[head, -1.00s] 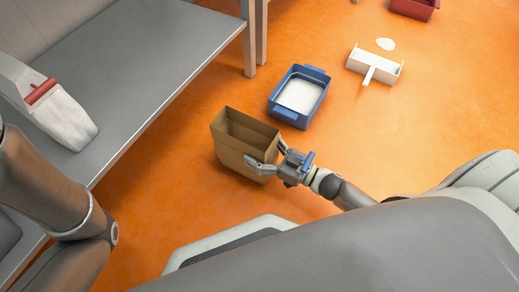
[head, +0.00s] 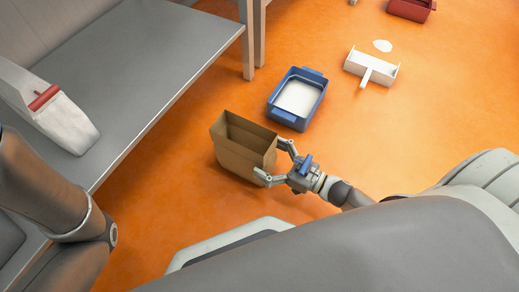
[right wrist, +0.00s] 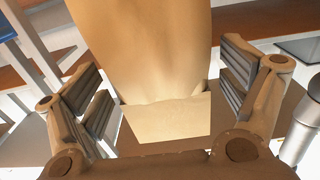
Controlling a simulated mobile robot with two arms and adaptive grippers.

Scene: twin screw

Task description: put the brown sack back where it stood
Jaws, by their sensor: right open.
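The brown sack (head: 238,160), open-topped and apparently empty, stands upright on the orange floor in the middle of the head view. My right gripper (head: 270,161) is open at its right side, with the fingertips close to the sack's near right edges; I cannot tell if either touches. In the right wrist view the sack (right wrist: 150,50) fills the upper middle, ahead of and between the spread fingers (right wrist: 165,85). My left arm shows at the left of the head view, but its gripper is out of view.
A blue tub (head: 275,108) with white contents stands just behind the sack. A white tray with a handle (head: 373,68), a white spill (head: 383,46) and a red container (head: 412,10) lie farther back. A grey bench (head: 130,60) at left holds a white bag with a red band (head: 45,97).

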